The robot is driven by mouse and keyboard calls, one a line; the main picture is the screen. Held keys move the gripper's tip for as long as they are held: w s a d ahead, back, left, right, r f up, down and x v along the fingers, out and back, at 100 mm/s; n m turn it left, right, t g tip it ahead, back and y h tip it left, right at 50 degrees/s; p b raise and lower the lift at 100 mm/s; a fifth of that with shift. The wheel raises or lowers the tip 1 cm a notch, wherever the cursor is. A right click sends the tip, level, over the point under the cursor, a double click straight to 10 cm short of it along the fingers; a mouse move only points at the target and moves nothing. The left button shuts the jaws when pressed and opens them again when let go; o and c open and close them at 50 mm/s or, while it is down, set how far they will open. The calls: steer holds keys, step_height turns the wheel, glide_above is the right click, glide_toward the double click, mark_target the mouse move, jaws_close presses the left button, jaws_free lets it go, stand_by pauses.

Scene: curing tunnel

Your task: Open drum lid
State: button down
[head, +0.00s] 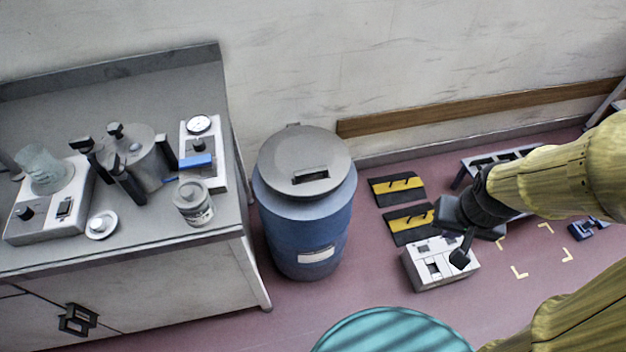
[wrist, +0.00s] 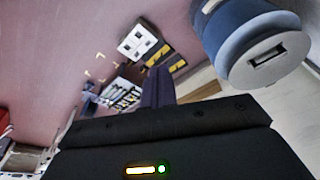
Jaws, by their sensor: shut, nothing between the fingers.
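The blue drum (head: 303,240) stands upright on the floor between the bench and the wall rail, with a white label on its front. Its grey round lid (head: 290,152) lies shut on top, with a dark slotted handle (head: 310,177) near the front edge. In the wrist view the drum (wrist: 225,30) is at the upper right, with the lid (wrist: 250,75) and its slot facing me. My gripper (head: 462,256) is shut and empty, to the right of the drum and apart from it. Its closed fingers (wrist: 159,86) show in the wrist view.
A grey bench (head: 225,215) with instruments stands left of the drum. Yellow-and-black panels (head: 397,188) and a white box (head: 440,275) are on the floor to the right. A wooden rail (head: 480,108) runs along the wall. A teal ribbed round object (head: 390,332) is at the front.

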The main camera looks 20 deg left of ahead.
steer(key=m+t+y+b, duration=0.65)
steer(key=m+t, duration=0.35)
steer(key=m, duration=2)
glide_toward(319, 184)
step_height(319, 184, up, 2)
steer(key=shift+w+d+r+y, duration=0.2)
steer(key=shift+d+y, duration=0.05)
steer(key=shift+y, duration=0.2)
steer(key=x, duration=1)
steer(key=shift+s+f, duration=0.15)
steer(key=shift+f, duration=0.1)
